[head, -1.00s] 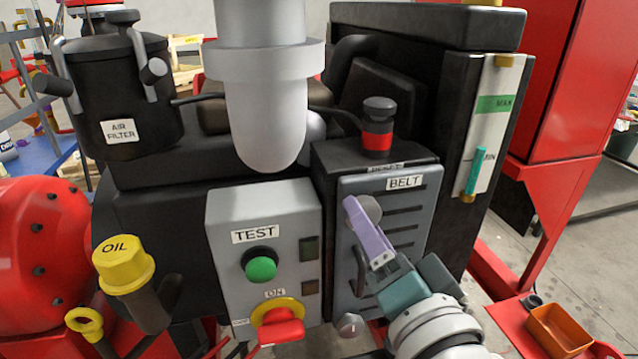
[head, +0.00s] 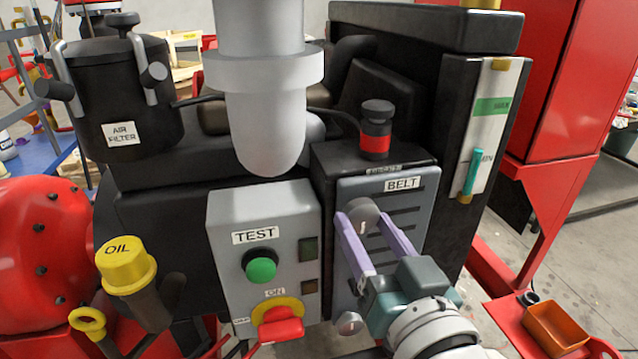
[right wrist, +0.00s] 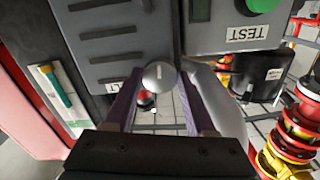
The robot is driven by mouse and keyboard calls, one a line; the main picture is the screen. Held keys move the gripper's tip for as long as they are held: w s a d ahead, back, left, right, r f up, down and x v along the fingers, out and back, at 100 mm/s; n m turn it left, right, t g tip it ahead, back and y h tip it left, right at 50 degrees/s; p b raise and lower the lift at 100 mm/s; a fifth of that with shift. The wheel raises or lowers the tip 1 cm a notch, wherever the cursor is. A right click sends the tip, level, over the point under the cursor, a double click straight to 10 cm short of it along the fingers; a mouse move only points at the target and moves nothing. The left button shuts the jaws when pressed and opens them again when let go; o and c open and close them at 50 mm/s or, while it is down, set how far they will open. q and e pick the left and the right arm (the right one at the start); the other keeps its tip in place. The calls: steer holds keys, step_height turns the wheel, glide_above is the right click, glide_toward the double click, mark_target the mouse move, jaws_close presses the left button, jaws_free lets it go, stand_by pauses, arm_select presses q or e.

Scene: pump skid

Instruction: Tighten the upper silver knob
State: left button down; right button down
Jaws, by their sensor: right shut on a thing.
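The upper silver knob (head: 363,209) is on the grey belt cover (head: 412,215), below the BELT label. It also shows in the right wrist view (right wrist: 158,75), with a mark line on its face. My right gripper (head: 364,222) has its two purple fingers on either side of this knob and is shut on it. In the right wrist view, the fingers (right wrist: 157,88) flank the knob. A lower silver knob (head: 349,323) sits near the bottom of the cover, apart from the gripper. My left gripper is not in view.
Left of the cover is a grey box with a green TEST button (head: 261,270) and a red-and-yellow switch (head: 280,318). A black-and-red cap (head: 376,130) stands above the cover. An orange bin (head: 555,330) lies at the lower right.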

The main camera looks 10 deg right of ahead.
stand_by(0.3)
steer(key=shift+c, duration=1.1)
jaws_free()
steer(key=shift+s, duration=0.1)
steer(key=s, duration=0.9)
steer(key=shift+s+d, duration=0.2)
steer(key=shift+s, duration=0.15)
steer(key=shift+n, duration=0.3)
